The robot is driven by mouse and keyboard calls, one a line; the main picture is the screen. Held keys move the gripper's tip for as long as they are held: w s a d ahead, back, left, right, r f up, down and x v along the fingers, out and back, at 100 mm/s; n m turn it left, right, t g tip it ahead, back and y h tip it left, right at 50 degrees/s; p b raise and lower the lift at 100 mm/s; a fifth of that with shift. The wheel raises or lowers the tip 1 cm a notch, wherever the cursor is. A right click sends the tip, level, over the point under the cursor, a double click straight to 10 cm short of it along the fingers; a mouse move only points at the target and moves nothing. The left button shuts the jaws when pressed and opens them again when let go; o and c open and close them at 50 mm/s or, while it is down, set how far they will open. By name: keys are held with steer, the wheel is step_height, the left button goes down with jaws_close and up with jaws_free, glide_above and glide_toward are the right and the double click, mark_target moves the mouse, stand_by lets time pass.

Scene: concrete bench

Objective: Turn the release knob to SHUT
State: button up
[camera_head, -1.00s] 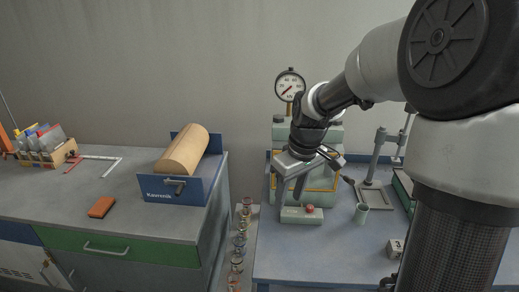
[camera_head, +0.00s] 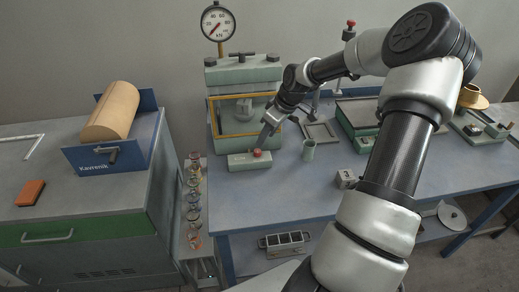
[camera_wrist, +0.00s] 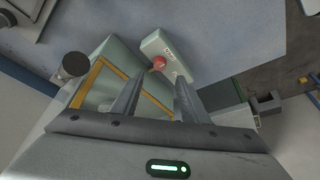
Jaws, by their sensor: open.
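The release knob (camera_head: 257,153) is small and red. It sits on top of a pale green box (camera_head: 238,163) at the foot of the green press (camera_head: 240,78). My gripper (camera_head: 265,138) is just above and to the right of the knob in the head view, pointing down at it. In the wrist view the knob (camera_wrist: 159,63) and the labelled box (camera_wrist: 174,58) lie beyond the fingertips of my gripper (camera_wrist: 157,88). The fingers are apart with nothing between them. The lettering is too small to read, and I cannot tell the knob's setting.
A dial gauge (camera_head: 217,24) stands above the press. The blue bench top (camera_head: 280,190) in front is clear. A blue crate-like holder (camera_head: 113,157) stands left.

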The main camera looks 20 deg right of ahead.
mark_target(258, 151)
steer(key=x, duration=0.8)
steer(key=shift+w+f+b, duration=0.1)
steer(key=shift+f+b, duration=0.1)
steer(key=shift+b, duration=0.1)
jaws_close()
